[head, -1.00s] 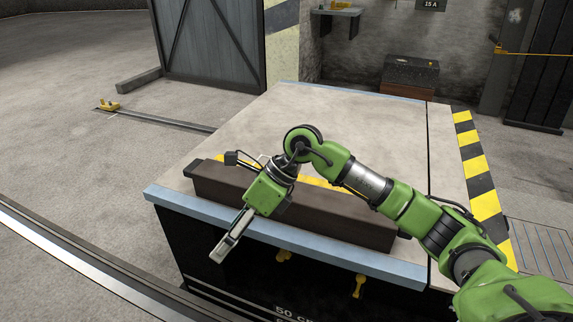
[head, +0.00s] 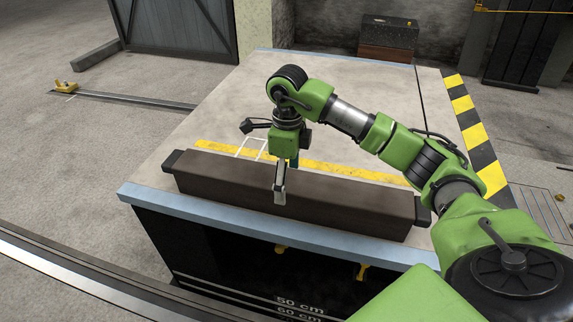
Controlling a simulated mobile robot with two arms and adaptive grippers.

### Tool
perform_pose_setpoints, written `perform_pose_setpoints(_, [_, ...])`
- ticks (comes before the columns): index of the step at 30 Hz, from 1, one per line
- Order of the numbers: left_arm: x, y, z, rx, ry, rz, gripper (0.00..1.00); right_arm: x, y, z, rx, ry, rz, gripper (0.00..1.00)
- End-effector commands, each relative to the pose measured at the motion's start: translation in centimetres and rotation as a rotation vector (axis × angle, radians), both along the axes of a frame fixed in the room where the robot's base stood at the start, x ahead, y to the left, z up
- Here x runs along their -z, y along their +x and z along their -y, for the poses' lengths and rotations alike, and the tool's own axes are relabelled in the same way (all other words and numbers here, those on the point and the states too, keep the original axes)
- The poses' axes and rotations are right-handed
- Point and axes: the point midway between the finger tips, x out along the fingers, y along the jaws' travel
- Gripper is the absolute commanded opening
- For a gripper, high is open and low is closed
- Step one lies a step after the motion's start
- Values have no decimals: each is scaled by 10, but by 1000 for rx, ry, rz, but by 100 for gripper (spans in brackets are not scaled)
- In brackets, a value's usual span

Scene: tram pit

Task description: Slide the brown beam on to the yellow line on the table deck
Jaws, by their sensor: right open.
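The brown beam (head: 345,205) lies along the front of the table deck (head: 345,125), near its blue front edge, with dark caps at its ends. The yellow line (head: 345,170) runs just behind the beam, roughly along it, and a stretch is hidden by my gripper. My right gripper (head: 281,190) points down at the middle of the beam, with a grey finger in front of the beam's top. It is open and holds nothing; whether it touches the beam I cannot tell. My left gripper is out of view.
Yellow knobs (head: 361,271) stick out below the front edge. A dark box (head: 389,35) stands beyond the far edge. A rail (head: 125,99) crosses the floor at left.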

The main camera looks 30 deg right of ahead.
Motion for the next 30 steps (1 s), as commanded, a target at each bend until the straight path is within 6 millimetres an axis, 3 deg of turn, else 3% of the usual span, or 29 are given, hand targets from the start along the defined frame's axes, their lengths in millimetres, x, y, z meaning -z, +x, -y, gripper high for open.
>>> perform_pose_setpoints(3, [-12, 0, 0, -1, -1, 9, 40, 25, -1, 0, -1, 1, -3, 82])
perform_pose_setpoints(9, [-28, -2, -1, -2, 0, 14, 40, 52, -1, 0, 0, 0, -1, 82])
perform_pose_setpoints(23, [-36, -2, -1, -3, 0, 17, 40, 63, 0, -1, -1, 1, 0, 82])
perform_pose_setpoints(30, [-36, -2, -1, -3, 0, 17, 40, 63, 0, -1, -1, 1, 0, 22])
